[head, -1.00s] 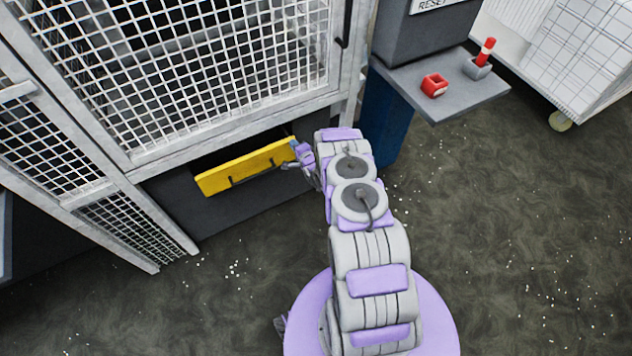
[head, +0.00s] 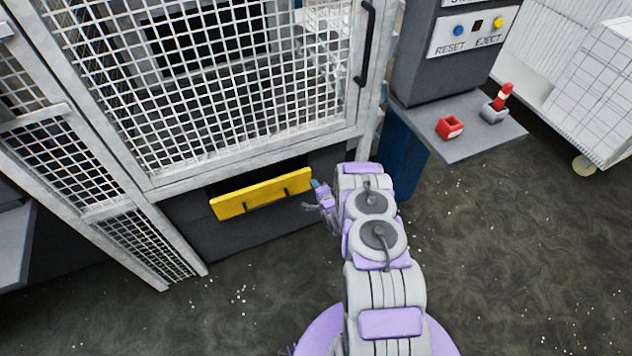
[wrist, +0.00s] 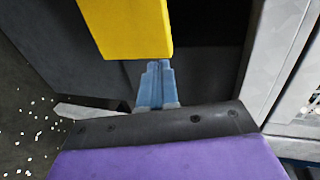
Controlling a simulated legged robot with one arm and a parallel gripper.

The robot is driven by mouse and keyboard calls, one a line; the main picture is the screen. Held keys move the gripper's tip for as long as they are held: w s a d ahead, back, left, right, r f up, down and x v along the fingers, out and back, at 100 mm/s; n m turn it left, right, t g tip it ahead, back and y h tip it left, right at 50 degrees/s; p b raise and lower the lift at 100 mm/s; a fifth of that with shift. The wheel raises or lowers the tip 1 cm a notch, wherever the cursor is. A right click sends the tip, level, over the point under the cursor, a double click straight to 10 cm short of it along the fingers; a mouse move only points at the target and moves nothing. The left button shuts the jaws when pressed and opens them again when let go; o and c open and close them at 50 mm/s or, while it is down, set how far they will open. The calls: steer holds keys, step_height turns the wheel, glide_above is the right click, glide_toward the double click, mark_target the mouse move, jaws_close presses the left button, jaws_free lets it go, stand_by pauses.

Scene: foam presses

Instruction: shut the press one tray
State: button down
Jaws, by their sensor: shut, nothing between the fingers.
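The press one tray shows as a yellow front panel (head: 262,194) with a dark handle, in the dark opening below the mesh cage door. In the head view a dark gap shows above the panel. My gripper (head: 318,188) is at the right end of the panel, shut and empty. In the wrist view the yellow panel (wrist: 128,25) is just beyond my blue shut fingers (wrist: 155,78). I cannot tell whether the fingertips touch it. How far the tray stands out is hard to judge.
A mesh cage door (head: 240,90) with a black handle stands above the tray. To the right, a grey shelf (head: 470,145) under the control box holds a red box (head: 450,127) and a red-and-white item. A white mesh cart (head: 595,90) stands far right. The floor in front is clear apart from white specks.

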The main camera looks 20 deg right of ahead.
steer(key=p+v, duration=0.1)
steer(key=v, duration=0.7)
steer(key=shift+s+d+p, duration=0.15)
steer(key=shift+s+p, duration=0.05)
steer(key=shift+p, duration=0.15)
steer(key=w+a+r+n+g, duration=0.25)
steer(key=r+n+g, duration=0.45)
steer(key=r, duration=1.2)
steer(key=s+a+r+n+g, duration=0.1)
steer(key=s+a+r+n, duration=0.2)
steer(key=r, duration=0.5)
steer(key=s+a+r+n+g, duration=0.2)
steer(key=s+r, duration=0.5)
steer(key=s, duration=0.7)
steer(key=s+a+r+n+g, duration=0.3)
steer(key=s+a+r, duration=0.2)
steer(key=s, duration=0.8)
steer(key=s+a+r+n+g, duration=0.3)
steer(key=s+r, duration=0.5)
steer(key=s, duration=0.6)
steer(key=shift+s+a+r, duration=0.35)
steer(key=shift+s, duration=0.05)
